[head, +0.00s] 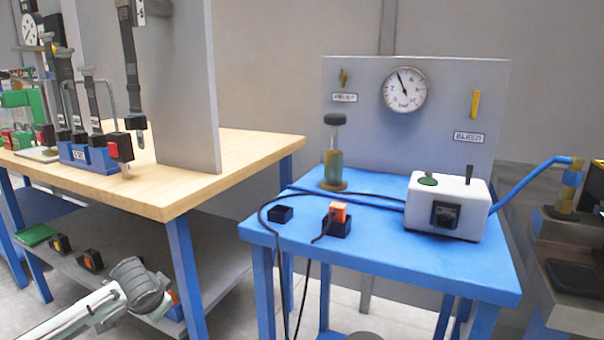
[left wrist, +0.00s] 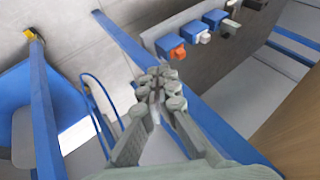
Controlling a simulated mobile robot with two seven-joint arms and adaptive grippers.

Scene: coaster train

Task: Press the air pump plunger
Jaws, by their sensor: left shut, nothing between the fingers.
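The air pump (head: 334,170) stands upright on the blue table (head: 400,265), a brass-coloured cylinder with a grey rod and a dark round plunger knob (head: 335,119) raised above it. My left arm comes in at the lower left of the head view, below and left of the pump, clear of it. My left gripper (left wrist: 160,88) shows in the left wrist view with its fingers together and nothing between them. It is apart from the pump, which I cannot make out in that view. My right gripper is not in view.
A grey panel with a gauge (head: 404,90) stands behind the pump. A white box (head: 446,206) with a switch and lever sits to its right. An orange plug in a black socket (head: 337,220) is in front, with dark cables. A wooden bench (head: 230,160) is left.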

